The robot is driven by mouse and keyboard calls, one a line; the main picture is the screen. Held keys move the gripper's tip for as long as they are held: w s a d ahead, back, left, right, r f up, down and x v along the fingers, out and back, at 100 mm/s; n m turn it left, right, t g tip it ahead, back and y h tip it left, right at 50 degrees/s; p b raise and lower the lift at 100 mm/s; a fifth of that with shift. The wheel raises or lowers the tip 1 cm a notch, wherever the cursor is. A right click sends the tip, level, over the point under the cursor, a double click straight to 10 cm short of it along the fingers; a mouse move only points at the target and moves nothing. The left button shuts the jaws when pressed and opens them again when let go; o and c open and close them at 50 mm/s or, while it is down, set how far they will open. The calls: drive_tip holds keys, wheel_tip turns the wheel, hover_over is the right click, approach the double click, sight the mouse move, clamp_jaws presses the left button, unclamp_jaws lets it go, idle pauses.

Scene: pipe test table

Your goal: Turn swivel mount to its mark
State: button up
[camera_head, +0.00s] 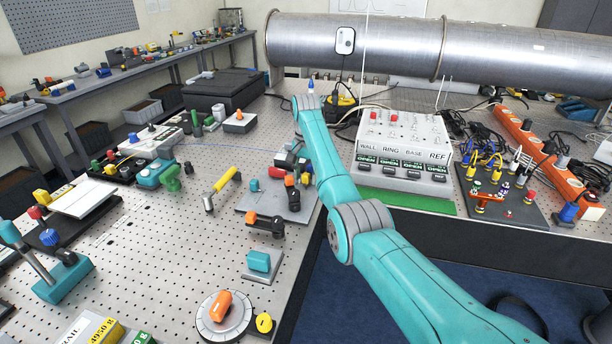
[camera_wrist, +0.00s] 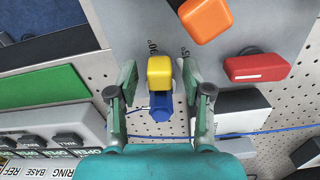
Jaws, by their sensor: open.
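In the wrist view, a yellow block (camera_wrist: 159,69) stands out from a grey plate (camera_wrist: 115,30), with a blue pointed piece (camera_wrist: 158,106) just below it. It appears to be the swivel mount. Small degree figures are printed on the plate on either side of it, partly hidden and hard to read. My gripper (camera_wrist: 160,82) is open, with one finger on each side of the block. A gap shows at the left finger; the right finger is closer, and I cannot tell whether it touches.
An orange block (camera_wrist: 205,18) and a red block (camera_wrist: 257,68) stand close by on the right. The labelled switch box (camera_head: 402,140) and green strip (camera_head: 400,198) lie beside my arm.

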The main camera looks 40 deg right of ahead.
drive_tip(key=shift+f, duration=0.15)
drive_tip(key=shift+c, duration=0.2)
clamp_jaws()
drive_tip(key=shift+s+d+n, duration=0.15)
drive_tip(key=shift+s+n, duration=0.05)
drive_tip(key=shift+n, duration=0.7)
drive_tip(key=shift+o, duration=0.2)
unclamp_jaws()
